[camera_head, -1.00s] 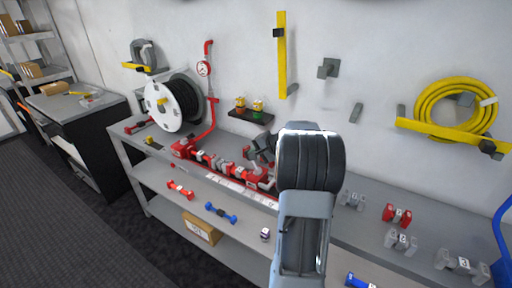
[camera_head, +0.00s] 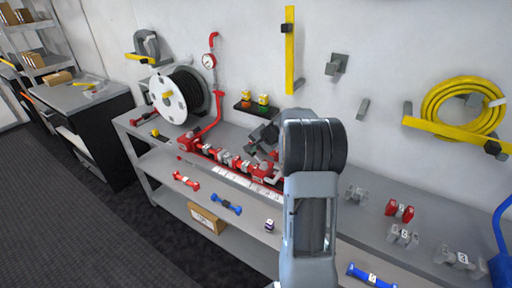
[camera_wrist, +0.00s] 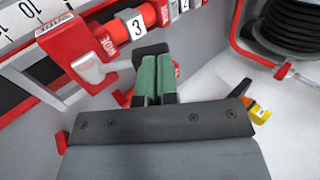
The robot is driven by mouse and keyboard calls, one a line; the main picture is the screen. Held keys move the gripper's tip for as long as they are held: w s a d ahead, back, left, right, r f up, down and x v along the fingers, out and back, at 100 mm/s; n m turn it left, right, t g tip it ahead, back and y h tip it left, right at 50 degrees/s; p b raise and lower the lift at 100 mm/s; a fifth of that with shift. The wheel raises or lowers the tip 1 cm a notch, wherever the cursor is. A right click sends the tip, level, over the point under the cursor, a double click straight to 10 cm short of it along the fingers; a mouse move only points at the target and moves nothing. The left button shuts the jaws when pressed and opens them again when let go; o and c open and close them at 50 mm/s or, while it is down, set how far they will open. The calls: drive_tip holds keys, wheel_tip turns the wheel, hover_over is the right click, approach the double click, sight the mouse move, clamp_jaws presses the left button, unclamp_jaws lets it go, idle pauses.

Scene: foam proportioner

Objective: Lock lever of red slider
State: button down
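The foam proportioner (camera_head: 225,157), a red and grey assembly with a white number scale, lies along the back of the bench. In the wrist view a red slider block (camera_wrist: 95,38) with white lettering sits on the rail near the scale. A light grey lever (camera_wrist: 88,68) sticks out from its lower face. My gripper (camera_wrist: 156,62) has green pads side by side with only a thin line between them, and nothing shows between them. In the head view my gripper (camera_head: 262,136) is above the assembly's right end, partly hidden by my arm.
A hose reel (camera_head: 172,98) and a red pipe with a gauge (camera_head: 208,61) stand left. A small black shelf (camera_head: 256,110) holds two yellow-topped items behind my gripper.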

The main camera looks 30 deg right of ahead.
idle(0.3)
drive_tip(key=shift+r, duration=0.3)
drive_tip(key=v, duration=1.3)
drive_tip(key=shift+w+r, duration=0.15)
drive_tip(key=shift+r, duration=0.3)
drive_tip(key=shift+a, duration=0.1)
